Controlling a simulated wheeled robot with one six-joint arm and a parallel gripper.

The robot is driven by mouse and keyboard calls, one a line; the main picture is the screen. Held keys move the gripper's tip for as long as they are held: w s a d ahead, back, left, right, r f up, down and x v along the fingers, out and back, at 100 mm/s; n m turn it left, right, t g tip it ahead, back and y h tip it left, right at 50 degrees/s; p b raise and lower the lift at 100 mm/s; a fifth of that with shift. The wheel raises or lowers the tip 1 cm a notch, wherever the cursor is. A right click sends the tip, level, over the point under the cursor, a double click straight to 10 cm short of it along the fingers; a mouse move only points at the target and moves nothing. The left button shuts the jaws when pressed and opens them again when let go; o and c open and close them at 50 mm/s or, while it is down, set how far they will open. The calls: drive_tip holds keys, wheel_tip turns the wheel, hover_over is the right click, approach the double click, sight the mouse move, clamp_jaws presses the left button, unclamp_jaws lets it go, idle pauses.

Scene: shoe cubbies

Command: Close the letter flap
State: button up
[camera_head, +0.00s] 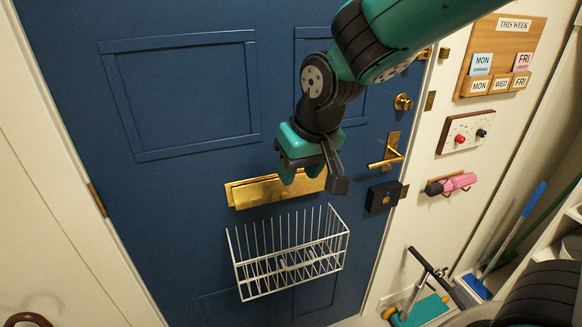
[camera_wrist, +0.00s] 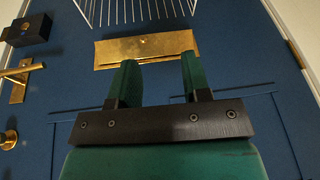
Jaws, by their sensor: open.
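The brass letter flap (camera_head: 262,191) is on the blue door, above a white wire basket. It looks tilted out from its backing plate, with a second brass edge showing at its left, but how far it stands open is hard to tell. My gripper (camera_head: 308,178) is in front of the flap's right end and hides part of it. In the wrist view, turned upside down, the flap (camera_wrist: 146,46) lies just beyond my two green fingertips (camera_wrist: 159,60). The fingers are apart with nothing between them. Whether they touch the flap cannot be told.
The wire basket (camera_head: 290,252) hangs just below the flap. A brass door handle (camera_head: 388,158) and a black lock box (camera_head: 382,197) are to the right. A scooter (camera_head: 420,300) stands at lower right. The door left of the flap is clear.

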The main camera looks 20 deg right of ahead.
drive_tip(key=m+t+h+p, duration=0.1)
drive_tip(key=m+p, duration=0.1)
approach(286, 195)
drive_tip(key=p+x, duration=0.3)
drive_tip(key=x, duration=0.5)
drive_tip(key=shift+w+a+f, duration=0.1)
drive_tip(key=shift+w+f, duration=0.05)
drive_tip(key=shift+f, duration=0.1)
clamp_jaws()
